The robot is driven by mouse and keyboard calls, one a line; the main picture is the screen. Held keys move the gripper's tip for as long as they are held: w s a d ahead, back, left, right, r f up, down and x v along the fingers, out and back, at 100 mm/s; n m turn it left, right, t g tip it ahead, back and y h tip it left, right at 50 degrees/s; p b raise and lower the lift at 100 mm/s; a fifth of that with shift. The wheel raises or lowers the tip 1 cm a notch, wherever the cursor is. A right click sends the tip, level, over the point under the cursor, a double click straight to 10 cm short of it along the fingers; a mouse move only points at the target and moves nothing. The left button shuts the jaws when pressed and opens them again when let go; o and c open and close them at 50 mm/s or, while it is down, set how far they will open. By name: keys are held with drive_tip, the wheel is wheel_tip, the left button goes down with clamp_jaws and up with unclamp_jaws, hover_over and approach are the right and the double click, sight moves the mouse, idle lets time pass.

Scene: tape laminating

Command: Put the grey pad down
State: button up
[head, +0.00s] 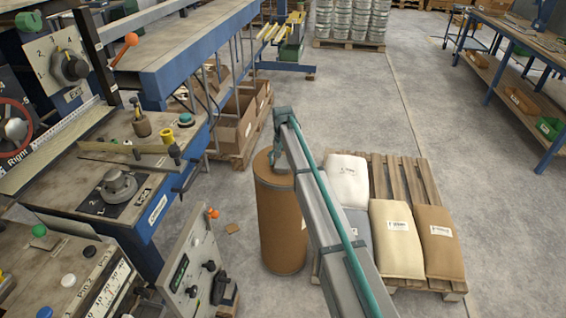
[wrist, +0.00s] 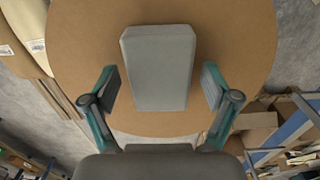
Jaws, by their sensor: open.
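The grey pad (wrist: 160,72) is a block-like piece lying on the round brown top of the fibre drum (wrist: 75,50) in the wrist view. My gripper (wrist: 160,88) is open, with one finger on each side of the pad's near end and a gap on both sides. In the head view my gripper (head: 278,160) is over the top of the drum (head: 283,225). The pad cannot be made out there.
A wooden pallet (head: 424,178) with several filled sacks (head: 397,240) stands right of the drum. A machine bench (head: 110,185) and a control box (head: 190,270) stand to the left. Cardboard boxes (head: 235,125) lie behind the drum. Clear floor lies beyond the pallet.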

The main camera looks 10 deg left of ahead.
sight(283, 162)
wheel_tip(283, 162, up, 12)
drive_tip(key=b, duration=0.2)
drive_tip(key=shift+r, duration=0.15)
idle(0.5)
